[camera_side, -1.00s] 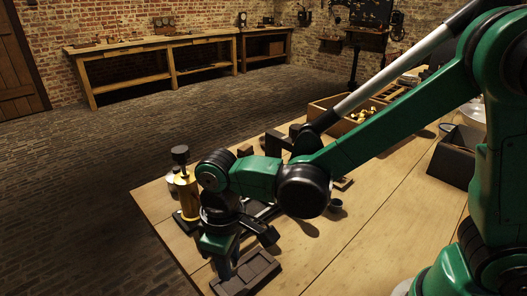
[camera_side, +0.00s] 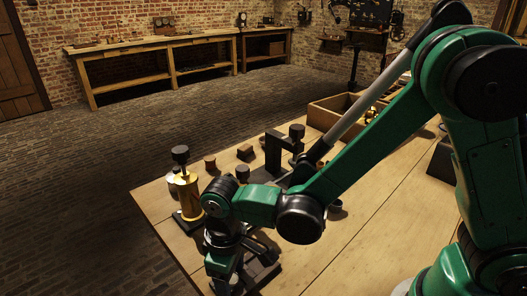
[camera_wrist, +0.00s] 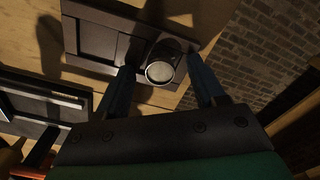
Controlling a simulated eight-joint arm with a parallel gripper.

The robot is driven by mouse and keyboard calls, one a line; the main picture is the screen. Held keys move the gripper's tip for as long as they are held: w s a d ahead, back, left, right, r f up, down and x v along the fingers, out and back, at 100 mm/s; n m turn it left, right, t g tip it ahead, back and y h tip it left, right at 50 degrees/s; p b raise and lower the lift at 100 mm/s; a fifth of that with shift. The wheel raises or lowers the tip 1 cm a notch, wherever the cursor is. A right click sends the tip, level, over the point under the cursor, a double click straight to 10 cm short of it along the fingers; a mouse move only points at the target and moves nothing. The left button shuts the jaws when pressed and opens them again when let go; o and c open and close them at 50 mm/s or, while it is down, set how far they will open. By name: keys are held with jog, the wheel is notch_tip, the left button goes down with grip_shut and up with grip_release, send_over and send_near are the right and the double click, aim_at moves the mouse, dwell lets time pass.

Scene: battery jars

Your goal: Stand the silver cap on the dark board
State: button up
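The silver cap (camera_wrist: 160,70) shows in the wrist view as a short round piece with a pale end facing the camera. It is at the right end of the dark board (camera_wrist: 97,40), which has shallow recesses. My gripper (camera_wrist: 162,64) has one finger on each side of the cap, with a visible gap at the left finger. It looks open around the cap. In the side view, my gripper (camera_side: 222,278) is low at the near-left table corner, beside the dark board (camera_side: 264,274). The cap is hidden there by my arm.
A brass cylinder with a dark knob (camera_side: 187,192) stands at the table's left edge. Several small dark blocks and a dark upright stand (camera_side: 273,152) are behind my arm. A wooden box (camera_side: 325,112) is farther back. Another dark tray (camera_wrist: 35,107) lies left in the wrist view.

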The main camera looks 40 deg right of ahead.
aim_at(232, 283)
notch_tip(232, 283, up, 12)
jog(key=s+d+m+t, duration=0.1)
jog(key=d+m+t, duration=0.5)
jog(key=d, duration=0.9)
jog(key=shift+s+d+r+t, duration=0.2)
jog(key=shift+d+r+t, duration=0.1)
jog(key=shift+t, duration=0.3)
dwell(0.5)
